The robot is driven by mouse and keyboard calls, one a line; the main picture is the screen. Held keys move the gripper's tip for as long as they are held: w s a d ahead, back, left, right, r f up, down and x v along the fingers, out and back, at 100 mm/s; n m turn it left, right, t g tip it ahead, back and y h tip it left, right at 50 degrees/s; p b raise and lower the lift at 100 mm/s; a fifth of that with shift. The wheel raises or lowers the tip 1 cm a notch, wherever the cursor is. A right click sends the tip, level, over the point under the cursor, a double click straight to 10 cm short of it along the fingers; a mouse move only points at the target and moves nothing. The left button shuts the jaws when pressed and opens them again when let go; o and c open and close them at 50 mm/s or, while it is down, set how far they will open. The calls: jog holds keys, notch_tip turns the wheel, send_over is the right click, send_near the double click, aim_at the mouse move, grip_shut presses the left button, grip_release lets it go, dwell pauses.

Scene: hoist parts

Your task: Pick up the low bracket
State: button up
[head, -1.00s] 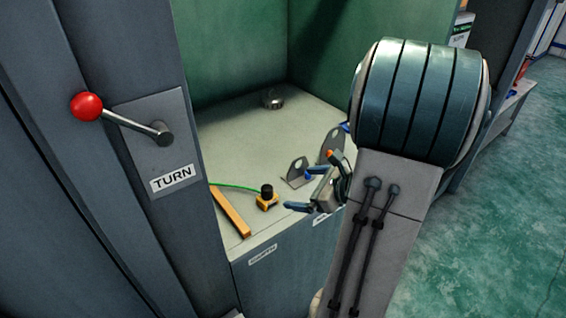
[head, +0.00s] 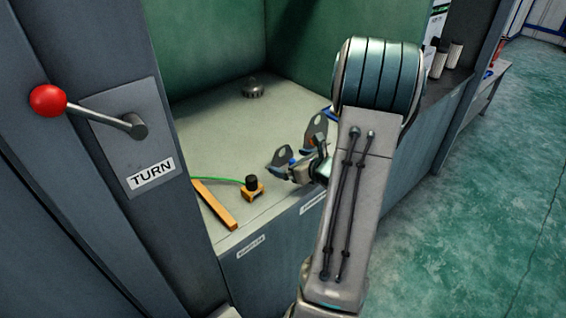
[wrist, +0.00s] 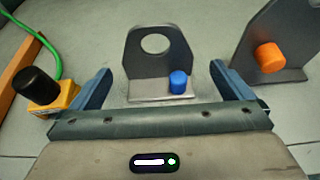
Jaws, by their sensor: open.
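The low bracket (head: 283,155) is a grey upright plate with a round hole, on the bench near its front edge. In the wrist view the low bracket (wrist: 155,62) stands upright with a blue knob on its foot. My gripper (head: 291,164) is open and low at the bench. In the wrist view my gripper (wrist: 160,72) has one blue finger on each side of the bracket, with gaps on both sides. I cannot tell whether the fingertips reach past the plate. In the head view my gripper hides the bracket's lower part.
A taller bracket (head: 317,128) with an orange knob stands close on the right, near my right finger. A yellow block with a black knob (head: 252,187) and green cable is left, beside a wooden bar (head: 214,203). A dark round part (head: 253,89) lies behind; bench is clear between.

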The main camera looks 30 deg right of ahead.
aim_at(283, 159)
jog(key=x, duration=0.4)
jog(key=shift+w+a, duration=0.1)
jog(key=shift+a, duration=0.05)
jog(key=c, duration=1.4)
jog(key=shift+c, duration=0.2)
notch_tip(283, 159, up, 10)
jog(key=shift+r+p, duration=0.1)
jog(key=shift+p, duration=0.55)
